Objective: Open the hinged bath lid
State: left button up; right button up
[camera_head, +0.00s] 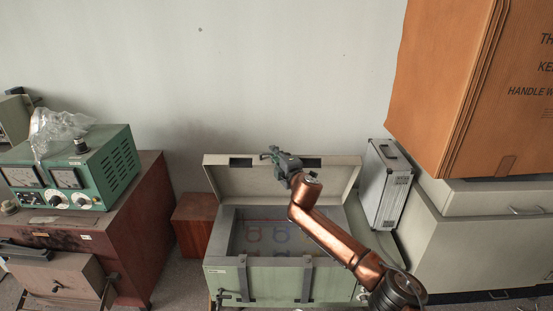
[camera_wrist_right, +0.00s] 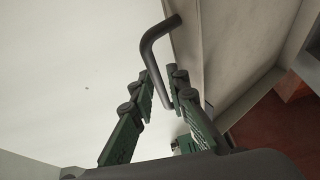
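The bath (camera_head: 230,280) is a pale green box on the floor, with dark straps on its front. Its hinged lid (camera_head: 335,177) stands raised, near upright, at the back, showing its pale inner face; the bath's opening is exposed. My right gripper (camera_head: 272,156) is at the lid's upper edge. In the right wrist view, a dark bent handle (camera_wrist_right: 149,50) stands out from the lid (camera_wrist_right: 225,60). The fingers of my right gripper (camera_wrist_right: 161,85) lie on either side of the handle's bar; whether they press on it is unclear. My left gripper is not seen.
A silver case (camera_head: 385,185) stands close right of the bath, with a large orange-brown box (camera_head: 450,80) beyond it. A green instrument (camera_head: 100,165) sits on a red-brown cabinet (camera_head: 150,220) at left. A pale wall (camera_head: 290,70) rises behind the lid.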

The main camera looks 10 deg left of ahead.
jog(key=v, duration=1.1)
jog(key=shift+s+d, duration=0.15)
jog(key=shift+s, duration=0.25)
jog(key=shift+f, duration=0.15)
